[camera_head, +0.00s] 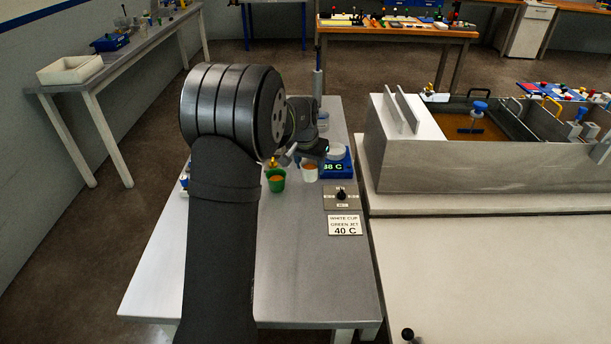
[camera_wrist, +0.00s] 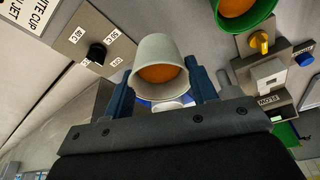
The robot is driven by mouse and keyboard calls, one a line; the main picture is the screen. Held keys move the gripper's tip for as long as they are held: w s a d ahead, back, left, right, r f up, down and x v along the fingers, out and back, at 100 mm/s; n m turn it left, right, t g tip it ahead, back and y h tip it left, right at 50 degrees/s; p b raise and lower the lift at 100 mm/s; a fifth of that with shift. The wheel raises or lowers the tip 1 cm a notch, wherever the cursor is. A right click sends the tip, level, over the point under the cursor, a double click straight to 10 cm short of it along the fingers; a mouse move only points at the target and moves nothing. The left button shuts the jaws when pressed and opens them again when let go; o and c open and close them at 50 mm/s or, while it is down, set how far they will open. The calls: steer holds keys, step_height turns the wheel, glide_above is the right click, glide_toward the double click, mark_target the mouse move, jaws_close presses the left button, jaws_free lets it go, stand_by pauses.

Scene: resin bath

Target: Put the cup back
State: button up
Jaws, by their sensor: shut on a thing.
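The white cup (camera_head: 310,174) with orange contents is in front of the blue device in the head view. In the wrist view the white cup (camera_wrist: 157,47) sits between the two blue fingers of my gripper (camera_wrist: 162,88), which is shut on it. I cannot tell whether its base touches the bench. The green cup (camera_head: 276,185), also with orange contents, stands just left of the white cup. It shows at the top right of the wrist view (camera_wrist: 262,18). My arm hides part of the bench in the head view.
The blue device (camera_head: 338,168) reads 38 C and carries a pale round vessel (camera_head: 337,151). A dial panel (camera_head: 341,196) and a sign (camera_head: 345,225) reading "white cup, green jet, 40 C" lie in front. The front of the bench (camera_head: 310,285) is clear. A large bath (camera_head: 470,165) stands right.

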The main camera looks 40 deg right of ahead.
mark_target(305, 174)
steer(key=shift+w+f, duration=0.5)
steer(key=shift+w, duration=0.35)
steer(key=shift+f, duration=2)
steer(key=shift+f, duration=0.1)
steer(key=o, duration=1)
steer(key=shift+o, duration=0.2)
steer(key=v, duration=1.2)
